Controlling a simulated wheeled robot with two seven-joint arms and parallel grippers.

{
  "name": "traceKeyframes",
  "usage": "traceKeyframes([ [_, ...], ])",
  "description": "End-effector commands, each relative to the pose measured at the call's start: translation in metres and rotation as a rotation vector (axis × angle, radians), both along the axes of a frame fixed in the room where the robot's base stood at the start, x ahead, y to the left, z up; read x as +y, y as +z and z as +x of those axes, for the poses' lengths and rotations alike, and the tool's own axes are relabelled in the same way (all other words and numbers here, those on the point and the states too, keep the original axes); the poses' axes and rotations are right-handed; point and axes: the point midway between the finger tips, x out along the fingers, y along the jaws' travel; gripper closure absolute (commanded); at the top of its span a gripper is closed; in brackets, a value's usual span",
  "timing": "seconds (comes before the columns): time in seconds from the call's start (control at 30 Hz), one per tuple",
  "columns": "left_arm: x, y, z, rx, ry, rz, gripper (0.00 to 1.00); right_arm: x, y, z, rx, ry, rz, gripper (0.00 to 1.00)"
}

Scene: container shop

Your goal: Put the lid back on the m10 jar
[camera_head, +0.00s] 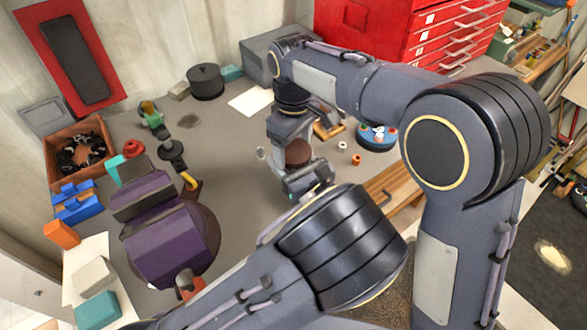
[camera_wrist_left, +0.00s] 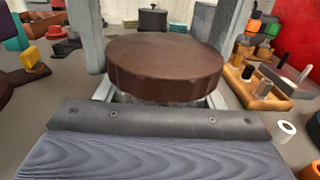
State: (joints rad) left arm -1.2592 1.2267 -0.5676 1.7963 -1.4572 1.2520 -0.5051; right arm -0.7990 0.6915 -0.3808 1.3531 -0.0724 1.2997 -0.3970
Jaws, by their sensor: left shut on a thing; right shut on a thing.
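The brown round lid (camera_head: 298,153) is at the middle of the bench; it also shows large in the left wrist view (camera_wrist_left: 165,62). My right gripper (camera_head: 297,160) reaches down from above and is shut on the lid, with one grey finger at each side of it. A strip of the clear jar (camera_wrist_left: 152,99) shows just under the lid. My left gripper (camera_head: 305,181) is low in front and shut on the jar; its pale fingers flank the jar. The lid is over the jar mouth; I cannot tell whether it is fully seated. Most of the jar is hidden.
A purple machine (camera_head: 165,240) stands at the left. A black pot (camera_head: 206,81) and white paper (camera_head: 250,100) are behind. A blue round holder (camera_head: 376,142) and a wooden box (camera_head: 395,190) are at the right.

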Motion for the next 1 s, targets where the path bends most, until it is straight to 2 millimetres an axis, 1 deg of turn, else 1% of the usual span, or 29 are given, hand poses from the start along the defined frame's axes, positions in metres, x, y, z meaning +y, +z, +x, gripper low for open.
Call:
traceKeyframes([
  [0.1, 0.0, 0.0, 0.0, 0.0, 0.001, 0.0, 1.0, 0.0, 0.0, 0.0, -0.002, -0.219, -0.001, 0.55],
  [0.17, 0.0, 0.0, 0.0, 0.0, 0.001, 0.0, 1.0, -0.001, 0.0, 0.0, -0.002, -0.318, -0.001, 0.55],
  [0.2, 0.0, 0.0, 0.0, 0.0, 0.001, 0.0, 1.0, -0.001, 0.0, 0.0, -0.001, -0.338, 0.0, 0.55],
  [0.33, 0.0, 0.0, 0.0, 0.0, 0.001, 0.0, 1.0, -0.001, 0.0, 0.001, -0.001, -0.33, 0.0, 0.55],
  [0.37, 0.0, 0.0, 0.0, 0.0, 0.001, 0.0, 1.0, -0.001, 0.0, 0.001, -0.001, -0.33, 0.0, 0.24],
  [0.5, 0.0, 0.0, 0.0, 0.0, 0.001, 0.0, 1.0, 0.0, 0.0, 0.0, -0.001, -0.329, 0.0, 0.06],
  [0.53, 0.0, 0.0, 0.0, 0.0, 0.001, 0.0, 1.0, 0.0, 0.0, 0.0, -0.001, -0.329, 0.0, 0.03],
  [0.83, 0.0, 0.0, 0.0, 0.0, 0.001, 0.0, 1.0, 0.0, 0.002, 0.0, -0.001, -0.327, 0.0, 0.03],
  [0.93, 0.0, 0.0, 0.0, 0.0, 0.001, 0.0, 1.0, 0.0, 0.011, 0.001, -0.003, -0.327, 0.002, 0.03],
  [1.0, 0.0, 0.0, 0.0, 0.0, 0.001, 0.0, 1.0, 0.0, 0.022, 0.001, -0.005, -0.327, 0.004, 0.03],
])
